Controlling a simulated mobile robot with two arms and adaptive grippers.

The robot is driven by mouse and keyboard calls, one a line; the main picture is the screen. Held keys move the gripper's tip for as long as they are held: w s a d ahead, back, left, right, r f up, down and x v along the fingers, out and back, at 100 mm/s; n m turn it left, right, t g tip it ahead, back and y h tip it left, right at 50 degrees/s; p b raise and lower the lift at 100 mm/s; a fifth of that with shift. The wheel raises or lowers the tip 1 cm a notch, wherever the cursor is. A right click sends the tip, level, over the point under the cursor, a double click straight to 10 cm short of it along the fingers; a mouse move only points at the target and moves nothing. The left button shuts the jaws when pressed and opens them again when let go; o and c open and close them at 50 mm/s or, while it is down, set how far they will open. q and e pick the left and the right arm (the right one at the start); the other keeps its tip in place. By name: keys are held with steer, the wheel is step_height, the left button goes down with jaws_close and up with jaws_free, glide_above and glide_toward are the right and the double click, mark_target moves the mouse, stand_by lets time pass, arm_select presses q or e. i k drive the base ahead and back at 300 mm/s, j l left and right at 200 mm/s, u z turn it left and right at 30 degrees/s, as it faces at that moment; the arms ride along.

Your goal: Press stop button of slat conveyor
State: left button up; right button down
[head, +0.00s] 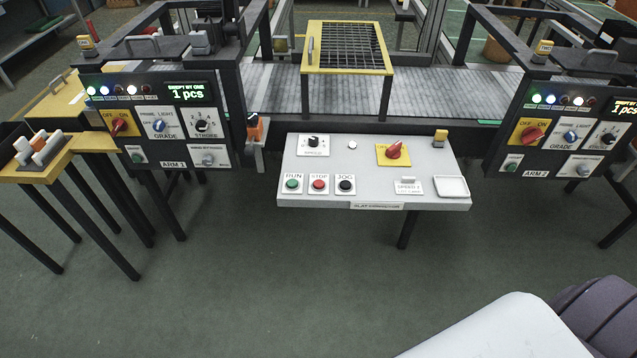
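The slat conveyor's control panel (375,172) is a light grey tilted board in the middle of the head view, with a name label on its front edge. The red stop button (319,184) sits on its lower left under a "STOP" label. The green run button (292,184) is left of it and the black jog button (346,184) is right of it. The slat conveyor (440,92) runs behind the panel, with a yellow-framed mesh guard (347,47) over it. Neither of my grippers shows in this view.
The Arm 1 panel (157,120) stands at left and the Arm 2 panel (560,130) at right, both on dark frames. A yellow-topped stand (75,147) is at far left. The green floor in front is open.

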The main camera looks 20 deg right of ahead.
mark_target(318, 184)
steer(key=i, duration=1.35)
steer(key=z, duration=1.45)
